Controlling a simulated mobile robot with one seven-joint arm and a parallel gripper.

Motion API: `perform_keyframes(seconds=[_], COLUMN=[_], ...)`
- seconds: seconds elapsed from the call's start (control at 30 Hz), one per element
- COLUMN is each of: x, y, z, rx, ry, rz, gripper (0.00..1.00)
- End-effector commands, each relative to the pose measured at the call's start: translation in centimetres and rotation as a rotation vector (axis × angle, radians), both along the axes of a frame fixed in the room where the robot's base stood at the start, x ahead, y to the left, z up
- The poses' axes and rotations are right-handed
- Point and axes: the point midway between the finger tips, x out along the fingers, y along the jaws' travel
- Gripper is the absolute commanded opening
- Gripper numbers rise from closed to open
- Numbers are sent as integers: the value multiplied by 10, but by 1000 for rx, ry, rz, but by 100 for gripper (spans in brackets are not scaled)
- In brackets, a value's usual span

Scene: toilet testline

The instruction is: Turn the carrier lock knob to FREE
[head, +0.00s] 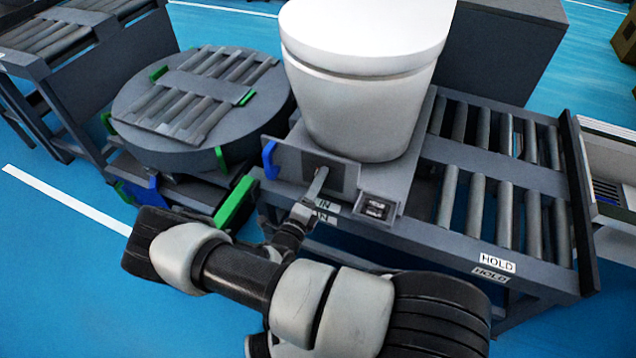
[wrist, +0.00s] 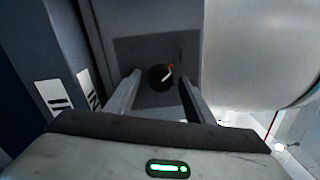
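The carrier lock knob (wrist: 160,78) is a small dark round knob on a dark square plate (wrist: 142,50) in the wrist view. A white and red mark on it points up and to the right. My gripper (wrist: 159,82) is open, with one finger on each side of the knob and visible gaps between. I cannot tell how deep the fingertips reach. In the head view my gripper (head: 319,177) is at the carrier's front panel (head: 345,173) and hides the knob. The carrier (head: 415,170) bears a white toilet (head: 362,85). No FREE lettering is readable.
The toilet stands close behind and right of my gripper. A blue bracket (head: 270,159) and a green bar (head: 235,203) are to the left. A roller conveyor (head: 505,180) labelled HOLD is on the right, a round turntable (head: 190,120) on the left.

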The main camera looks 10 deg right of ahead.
Motion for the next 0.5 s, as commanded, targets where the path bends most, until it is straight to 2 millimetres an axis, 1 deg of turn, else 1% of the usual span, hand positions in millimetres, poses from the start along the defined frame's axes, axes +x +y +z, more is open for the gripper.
perform_keyframes(seconds=[0.17,0.27,0.37,0.5], x=[-1,-8,-21,-48], y=[2,8,18,38], z=[0,0,0,-1], rx=[0,2,2,2], ry=[-1,-1,0,1], rz=[2,3,4,5], gripper=[49,49,49,49])
